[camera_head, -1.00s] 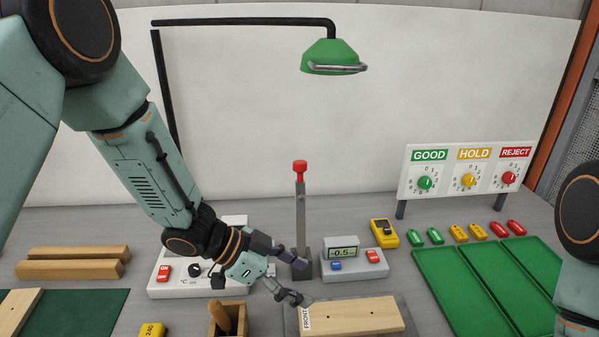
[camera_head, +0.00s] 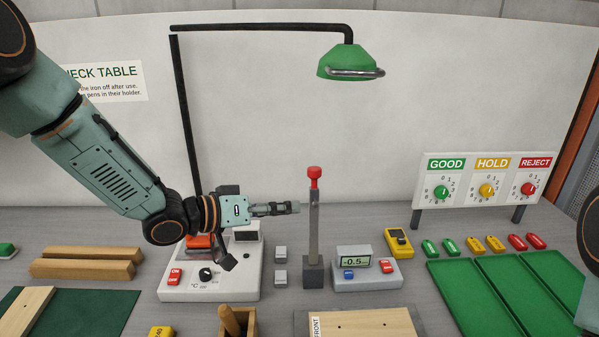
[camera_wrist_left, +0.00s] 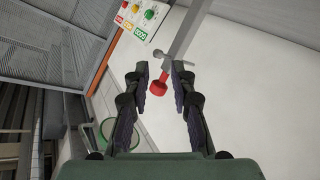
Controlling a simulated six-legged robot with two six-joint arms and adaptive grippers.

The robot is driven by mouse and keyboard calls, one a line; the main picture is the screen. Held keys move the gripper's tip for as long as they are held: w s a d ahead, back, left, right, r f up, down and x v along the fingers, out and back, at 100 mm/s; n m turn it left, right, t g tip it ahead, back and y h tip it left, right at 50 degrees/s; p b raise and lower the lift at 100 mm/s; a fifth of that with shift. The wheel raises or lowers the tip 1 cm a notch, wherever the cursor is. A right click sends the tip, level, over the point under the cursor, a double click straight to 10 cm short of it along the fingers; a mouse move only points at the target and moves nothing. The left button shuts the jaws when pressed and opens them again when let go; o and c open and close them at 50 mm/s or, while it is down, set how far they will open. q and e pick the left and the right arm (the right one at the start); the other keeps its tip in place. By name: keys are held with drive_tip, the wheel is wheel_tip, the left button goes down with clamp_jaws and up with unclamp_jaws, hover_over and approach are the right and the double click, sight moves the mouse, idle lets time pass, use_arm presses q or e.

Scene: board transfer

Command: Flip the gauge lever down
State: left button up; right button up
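The gauge lever is a red knob (camera_head: 314,174) atop an upright grey post (camera_head: 314,225) set in a dark grey base block (camera_head: 314,272). My left gripper (camera_head: 297,207) points right, just left of the post and a little below the knob. In the left wrist view, my left gripper (camera_wrist_left: 165,68) is open and empty. The red knob (camera_wrist_left: 157,88) shows in the gap between its fingers, with the grey post (camera_wrist_left: 186,35) running up beyond it. Contact cannot be told. My right gripper is out of view.
A gauge box (camera_head: 366,267) reading -0.5 stands right of the post. A wooden board (camera_head: 370,325) lies in front. A green lamp (camera_head: 350,61) hangs above.

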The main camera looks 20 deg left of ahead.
use_arm(q)
drive_tip(key=w+a+r+n+t, duration=0.1)
drive_tip(key=n, duration=0.2)
drive_tip(key=w+a+r+n+t+y, duration=0.1)
drive_tip(key=a+n, duration=0.1)
drive_tip(key=n, duration=0.2)
drive_tip(key=w+a+r+n+t+y, duration=0.1)
drive_tip(key=a+n+t, duration=0.1)
drive_tip(key=n, duration=0.2)
drive_tip(key=shift+a+r, duration=0.25)
drive_tip(key=shift+r, duration=0.05)
clamp_jaws()
drive_tip(key=n, duration=0.3)
drive_tip(key=a+n, duration=0.1)
drive_tip(key=shift+w+r+t+y, duration=0.25)
drive_tip(key=shift+w+t+y, duration=0.05)
drive_tip(key=shift+w+t, duration=0.1)
drive_tip(key=shift+s+d, duration=0.1)
drive_tip(key=shift+s, duration=0.05)
